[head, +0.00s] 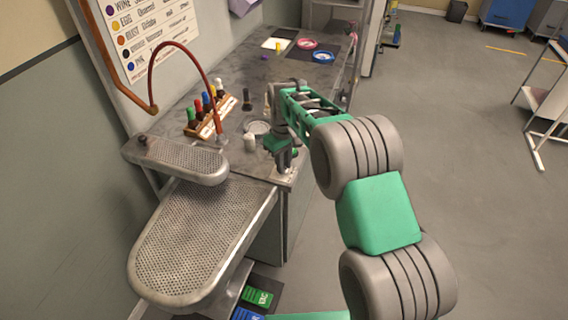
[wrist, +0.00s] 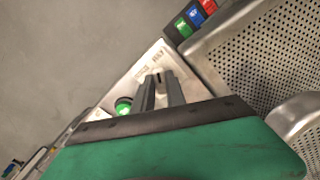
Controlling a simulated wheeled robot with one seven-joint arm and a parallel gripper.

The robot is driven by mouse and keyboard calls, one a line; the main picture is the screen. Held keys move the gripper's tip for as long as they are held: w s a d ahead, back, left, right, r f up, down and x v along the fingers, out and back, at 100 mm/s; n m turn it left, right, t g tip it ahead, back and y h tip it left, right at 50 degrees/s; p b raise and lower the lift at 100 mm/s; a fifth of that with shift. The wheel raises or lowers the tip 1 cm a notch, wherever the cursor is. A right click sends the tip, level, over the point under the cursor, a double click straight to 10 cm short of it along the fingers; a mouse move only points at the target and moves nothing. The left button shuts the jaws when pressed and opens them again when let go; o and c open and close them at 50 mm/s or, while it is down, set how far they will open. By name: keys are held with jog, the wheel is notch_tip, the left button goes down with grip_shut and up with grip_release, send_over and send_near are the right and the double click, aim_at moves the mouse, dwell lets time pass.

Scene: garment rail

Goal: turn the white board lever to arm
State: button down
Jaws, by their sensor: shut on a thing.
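My gripper (head: 283,155) is at the front right corner of the workbench in the head view, pointing down. In the wrist view its two fingers (wrist: 161,84) are close together over a pale board (wrist: 143,69) and shut on the lever, which is mostly hidden between them. Small dark lettering shows on the board just beyond the fingertips, too small to read surely. A round green button or lamp (wrist: 123,106) sits on the board left of the fingers. The board also shows in the head view (head: 288,179), partly under my gripper. Which mark the lever points to cannot be told.
A perforated ironing board (head: 195,245) and a smaller sleeve board (head: 185,160) stand left of my gripper. A rack of coloured bottles (head: 203,115) and a white pot (head: 250,142) stand close by on the bench. The floor to the right is mostly free.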

jog(key=c, duration=1.4)
grip_release()
jog(key=shift+o, duration=0.2)
notch_tip(320, 180, up, 8)
jog(key=shift+f+b, duration=0.1)
jog(key=shift+b, duration=0.45)
jog(key=s+d+r+m+t, duration=0.1)
jog(key=s+d+r+m, duration=0.1)
jog(key=s+d+r, duration=0.3)
jog(key=s+d+f+m+t, duration=0.1)
jog(key=s+d+m, duration=0.1)
jog(key=s, duration=0.8)
jog(key=s+d+f+m+t, duration=0.1)
jog(key=s+d+m, duration=0.2)
jog(key=s, duration=0.8)
jog(key=shift+s+d+t, duration=0.15)
jog(key=shift+d+t, duration=0.15)
jog(key=shift+d, duration=0.7)
